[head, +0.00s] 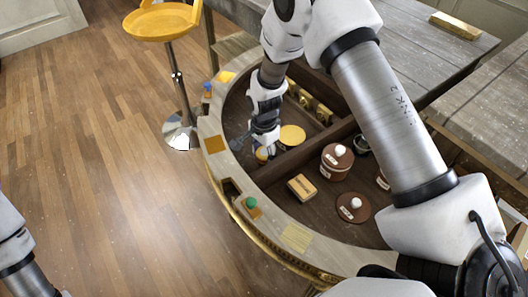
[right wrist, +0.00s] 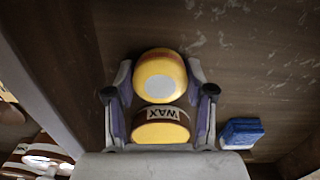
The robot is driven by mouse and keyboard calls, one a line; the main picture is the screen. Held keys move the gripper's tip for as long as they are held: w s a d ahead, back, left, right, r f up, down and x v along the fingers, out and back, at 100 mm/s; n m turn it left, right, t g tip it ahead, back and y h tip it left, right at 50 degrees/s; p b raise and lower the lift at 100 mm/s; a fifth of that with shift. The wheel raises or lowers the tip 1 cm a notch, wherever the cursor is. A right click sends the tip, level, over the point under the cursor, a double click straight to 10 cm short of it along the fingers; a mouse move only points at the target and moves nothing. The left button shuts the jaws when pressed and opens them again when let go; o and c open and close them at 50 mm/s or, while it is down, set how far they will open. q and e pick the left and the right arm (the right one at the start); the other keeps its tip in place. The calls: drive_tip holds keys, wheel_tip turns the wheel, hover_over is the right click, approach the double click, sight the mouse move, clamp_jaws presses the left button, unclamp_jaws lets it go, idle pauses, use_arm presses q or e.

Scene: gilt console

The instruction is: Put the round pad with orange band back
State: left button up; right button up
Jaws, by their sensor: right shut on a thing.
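The round pad (head: 262,154) with an orange-yellow band is between the fingers of my right gripper (head: 265,150). In the right wrist view the pad (right wrist: 158,75) shows its yellow-orange side and a pale grey round spot. The fingers of my right gripper (right wrist: 159,95) are shut on it from both sides. The pad is low in the left compartment of the curved console; whether it touches the floor I cannot tell. My left arm shows at the lower left, but its gripper is out of view.
A yellow-topped WAX tin (head: 292,135), also in the right wrist view (right wrist: 160,131), stands close behind the pad. A blue block (right wrist: 241,132) lies beside it. A wooden divider (head: 300,154) separates a brown lidded jar (head: 336,162) and small box (head: 301,187). The rim (head: 216,160) bears coloured patches.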

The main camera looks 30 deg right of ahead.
sight(264, 152)
drive_tip(key=shift+f, duration=0.1)
drive_tip(key=o, duration=1.1)
wheel_tip(264, 152, up, 12)
drive_tip(key=shift+r+b, duration=0.15)
drive_tip(key=shift+b, duration=0.15)
